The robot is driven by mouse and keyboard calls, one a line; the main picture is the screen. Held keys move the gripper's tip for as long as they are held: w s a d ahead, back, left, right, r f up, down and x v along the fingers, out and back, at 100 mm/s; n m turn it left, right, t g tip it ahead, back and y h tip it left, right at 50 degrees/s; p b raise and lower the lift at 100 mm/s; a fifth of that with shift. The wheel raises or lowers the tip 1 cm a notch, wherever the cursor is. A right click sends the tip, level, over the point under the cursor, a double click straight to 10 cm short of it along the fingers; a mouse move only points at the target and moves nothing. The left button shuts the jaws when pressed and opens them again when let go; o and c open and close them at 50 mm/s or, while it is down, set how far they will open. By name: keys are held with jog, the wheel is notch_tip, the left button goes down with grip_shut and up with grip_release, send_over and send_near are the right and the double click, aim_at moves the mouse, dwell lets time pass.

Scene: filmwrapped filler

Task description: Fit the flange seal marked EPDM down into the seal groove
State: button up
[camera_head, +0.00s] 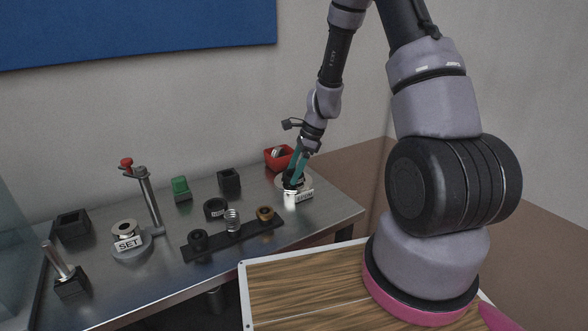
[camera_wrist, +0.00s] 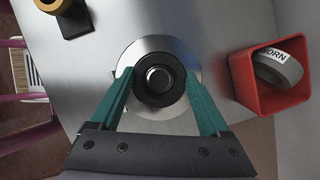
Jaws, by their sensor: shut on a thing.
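My gripper (camera_head: 294,178) is at the right end of the metal bench, over a round metal flange (camera_head: 291,199) with a white label whose text I cannot read surely. In the wrist view, the teal fingers of my gripper (camera_wrist: 159,78) are shut on a black ring, the flange seal (camera_wrist: 143,94). The seal lies around or just above the round metal centre (camera_wrist: 158,80) of the flange, which also shows in the wrist view (camera_wrist: 148,44). No marking on the seal is legible. The seal groove is hidden, and I cannot tell whether the seal sits in it.
A dark rack (camera_head: 217,241) carries rings and a spring. Another black ring (camera_head: 215,209) lies behind it. A post stand (camera_head: 150,205) and a "SET" plate (camera_head: 128,243) stand left.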

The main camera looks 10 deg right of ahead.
jog(key=shift+f, duration=0.25)
jog(key=o, duration=1.2)
jog(key=shift+r, duration=0.1)
jog(key=v, duration=1)
jog(key=shift+r, duration=0.35)
jog(key=shift+d, duration=0.1)
